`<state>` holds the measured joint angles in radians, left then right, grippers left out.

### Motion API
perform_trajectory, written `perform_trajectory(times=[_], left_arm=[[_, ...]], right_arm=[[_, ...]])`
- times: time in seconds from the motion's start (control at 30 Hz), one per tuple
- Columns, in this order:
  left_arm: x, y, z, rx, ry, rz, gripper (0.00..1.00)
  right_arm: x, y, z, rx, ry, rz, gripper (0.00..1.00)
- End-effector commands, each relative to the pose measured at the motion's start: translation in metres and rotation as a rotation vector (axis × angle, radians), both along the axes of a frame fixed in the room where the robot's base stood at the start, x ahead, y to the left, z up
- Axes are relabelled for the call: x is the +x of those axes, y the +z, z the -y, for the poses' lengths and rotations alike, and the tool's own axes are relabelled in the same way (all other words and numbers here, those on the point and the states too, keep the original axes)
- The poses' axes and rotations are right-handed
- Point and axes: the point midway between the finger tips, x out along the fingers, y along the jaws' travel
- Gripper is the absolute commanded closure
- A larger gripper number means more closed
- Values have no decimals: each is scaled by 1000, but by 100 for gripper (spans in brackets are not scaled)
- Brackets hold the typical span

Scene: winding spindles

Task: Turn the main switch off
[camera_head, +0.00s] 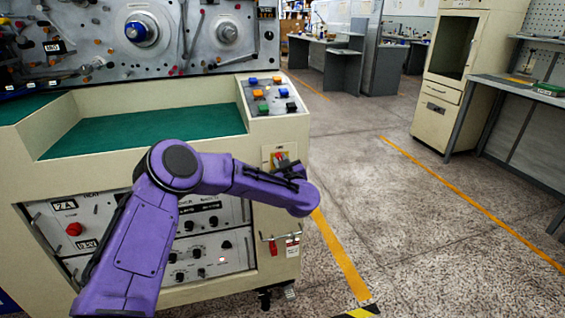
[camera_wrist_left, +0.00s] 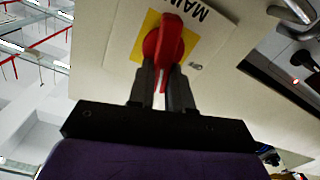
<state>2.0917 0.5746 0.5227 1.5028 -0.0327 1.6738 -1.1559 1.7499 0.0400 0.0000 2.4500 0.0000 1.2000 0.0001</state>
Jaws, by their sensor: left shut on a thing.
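The main switch is a red rotary handle (camera_wrist_left: 170,36) on a yellow square (camera_wrist_left: 150,20), beside the printed letters "MAIN" on a pale plate. It fills the top middle of the left wrist view, and its red part (camera_head: 279,157) shows small in the head view on the machine's front right corner. My left gripper (camera_wrist_left: 167,72) is shut on the lower part of the handle, one dark finger on each side. In the head view my purple left arm reaches across the machine front and hides part of the switch plate. My right gripper is not in view.
The cream machine has a green recessed top (camera_head: 150,128) and a coloured button panel (camera_head: 273,95). A control panel with a red knob (camera_head: 73,229) sits below. A small red hook and tag (camera_head: 292,246) hang under the switch.

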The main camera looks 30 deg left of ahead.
Motion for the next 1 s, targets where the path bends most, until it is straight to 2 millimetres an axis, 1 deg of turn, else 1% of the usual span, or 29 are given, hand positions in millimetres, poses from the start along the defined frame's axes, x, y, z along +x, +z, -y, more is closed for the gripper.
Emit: perform_trajectory(times=[0.47,1.0], left_arm=[[-6,-7,-5,-293,-1,342,100],[-10,-17,-8,-622,-1,727,100]], right_arm=[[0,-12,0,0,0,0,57],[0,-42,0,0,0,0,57]])
